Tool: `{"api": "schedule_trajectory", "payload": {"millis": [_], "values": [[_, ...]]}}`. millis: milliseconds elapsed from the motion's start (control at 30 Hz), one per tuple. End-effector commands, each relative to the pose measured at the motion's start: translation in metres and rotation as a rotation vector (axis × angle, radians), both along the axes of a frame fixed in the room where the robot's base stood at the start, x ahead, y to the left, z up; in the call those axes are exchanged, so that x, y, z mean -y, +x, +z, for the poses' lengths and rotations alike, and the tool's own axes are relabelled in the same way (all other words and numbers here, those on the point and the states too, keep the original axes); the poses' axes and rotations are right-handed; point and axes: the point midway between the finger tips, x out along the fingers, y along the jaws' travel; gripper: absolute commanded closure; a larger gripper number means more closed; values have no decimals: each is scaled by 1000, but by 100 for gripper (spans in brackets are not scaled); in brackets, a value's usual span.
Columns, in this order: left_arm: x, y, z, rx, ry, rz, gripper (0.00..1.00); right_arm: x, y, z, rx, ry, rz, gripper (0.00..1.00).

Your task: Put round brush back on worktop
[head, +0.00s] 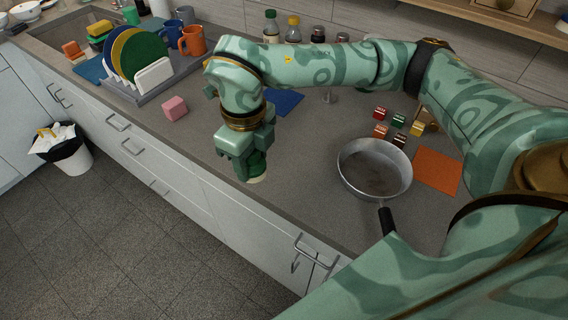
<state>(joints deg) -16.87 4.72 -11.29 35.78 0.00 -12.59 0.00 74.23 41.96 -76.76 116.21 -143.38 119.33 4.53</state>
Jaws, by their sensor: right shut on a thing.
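My right gripper (250,155) reaches in from the right and points down near the front edge of the worktop (300,185). It is shut on the round brush (257,179), whose green body and pale bristle underside show below the fingers. The brush's upper part is hidden by the fingers. I cannot tell whether the bristles touch the worktop or hang just above it. My left gripper is not in view.
A pink block (174,108) lies left of my gripper, before a dish rack (150,92) with plates. A pan (374,170), small coloured blocks (398,119) and an orange mat (437,172) are at the right. The worktop between gripper and pan is clear.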

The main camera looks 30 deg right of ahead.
Motion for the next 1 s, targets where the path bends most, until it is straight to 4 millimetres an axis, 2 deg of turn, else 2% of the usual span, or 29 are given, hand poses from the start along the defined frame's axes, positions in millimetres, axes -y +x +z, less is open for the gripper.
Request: {"api": "schedule_trajectory", "payload": {"millis": [100, 233, 367, 567, 600, 700, 800, 1000], "values": [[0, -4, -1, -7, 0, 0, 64, -2, 2, -3, -6, 6, -218, 71], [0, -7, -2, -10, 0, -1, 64, 2, 6, -6, -9, 8, -330, 71], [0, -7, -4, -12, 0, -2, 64, 27, 19, -19, -10, 7, -351, 71], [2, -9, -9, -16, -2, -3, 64, 79, 46, -46, -11, 6, -349, 71], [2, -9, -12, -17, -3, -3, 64, 85, 50, -57, -13, 6, -346, 71], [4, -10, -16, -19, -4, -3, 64, 99, 58, -77, -13, 7, -344, 71], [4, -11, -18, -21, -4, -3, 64, 108, 63, -89, -10, 8, -341, 71], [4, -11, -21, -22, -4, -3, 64, 117, 68, -99, -8, 9, -340, 71]]}}
